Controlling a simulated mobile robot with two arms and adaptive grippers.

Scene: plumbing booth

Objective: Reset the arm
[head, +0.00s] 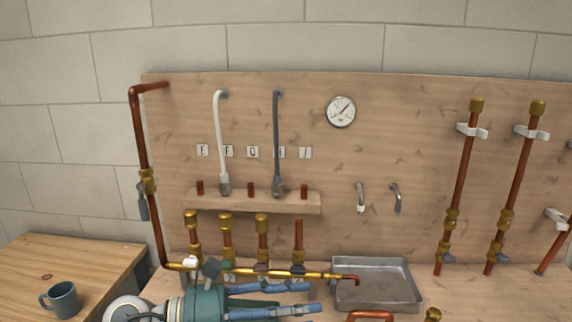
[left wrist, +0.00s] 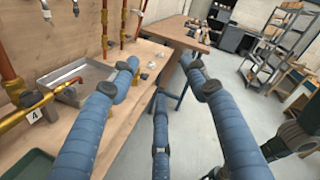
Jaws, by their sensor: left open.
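My left gripper (head: 316,297) comes in at the bottom of the head view, pointing right, with blue wrapped fingers on a teal body. In the left wrist view its fingers (left wrist: 160,72) are spread apart, with nothing between them. It is in front of the brass and copper pipe run (head: 250,270) and to the left of the metal tray (head: 375,285). I cannot tell whether it touches anything.
A wooden board (head: 350,160) carries a gauge (head: 341,111), hoses, taps and upright copper pipes (head: 460,180). A blue mug (head: 62,300) stands on the wooden table (head: 90,260) at left. The left wrist view shows open floor (left wrist: 215,75) and a shelf rack (left wrist: 275,45).

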